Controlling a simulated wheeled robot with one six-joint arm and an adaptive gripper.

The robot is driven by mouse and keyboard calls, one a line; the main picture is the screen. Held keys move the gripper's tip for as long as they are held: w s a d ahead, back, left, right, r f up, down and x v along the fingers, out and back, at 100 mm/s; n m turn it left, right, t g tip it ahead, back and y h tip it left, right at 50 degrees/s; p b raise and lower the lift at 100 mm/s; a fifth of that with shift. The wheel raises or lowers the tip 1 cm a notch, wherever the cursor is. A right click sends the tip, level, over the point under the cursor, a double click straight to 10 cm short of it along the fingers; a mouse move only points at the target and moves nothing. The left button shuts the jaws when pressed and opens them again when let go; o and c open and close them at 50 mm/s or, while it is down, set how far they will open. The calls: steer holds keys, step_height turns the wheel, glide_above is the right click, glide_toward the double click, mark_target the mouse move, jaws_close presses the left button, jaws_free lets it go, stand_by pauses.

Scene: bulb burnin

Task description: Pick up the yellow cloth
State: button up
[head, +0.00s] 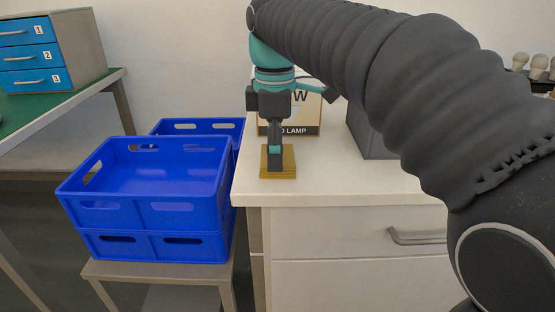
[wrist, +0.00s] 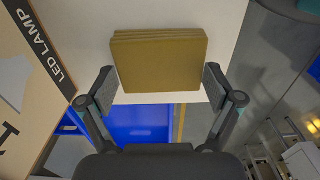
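The yellow cloth (head: 289,163) is folded into a flat, layered square on the white counter, near its left front corner. It also shows in the wrist view (wrist: 160,60), top centre. My gripper (head: 275,160) points down at the cloth in the head view and covers part of it. In the wrist view my gripper (wrist: 159,84) is open, with one finger on each side of the cloth's lower part. Both fingers look apart from the cloth, with narrow gaps. I cannot tell the exact height of the fingertips over the counter.
An LED lamp box (head: 308,117) stands behind the cloth, close to my gripper; it also shows at left in the wrist view (wrist: 35,70). A grey box (head: 370,135) stands to its right. Blue crates (head: 145,195) sit left of the counter (head: 340,185). The counter front right is clear.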

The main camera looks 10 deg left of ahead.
steer(key=shift+f, duration=0.1)
steer(key=shift+c, duration=0.2)
steer(key=shift+c, duration=0.5)
steer(key=shift+r, duration=0.5)
steer(key=c, duration=0.5)
step_height(320, 180, up, 3)
steer(key=shift+w+f+p, duration=0.1)
steer(key=shift+p, duration=0.4)
jaws_close()
steer(key=d+r, duration=0.7)
steer(key=d, duration=0.4)
steer(key=shift+d+r+p, duration=0.15)
steer(key=shift+d+p, duration=0.2)
steer(key=shift+p, duration=0.05)
steer(key=o, duration=1)
jaws_free()
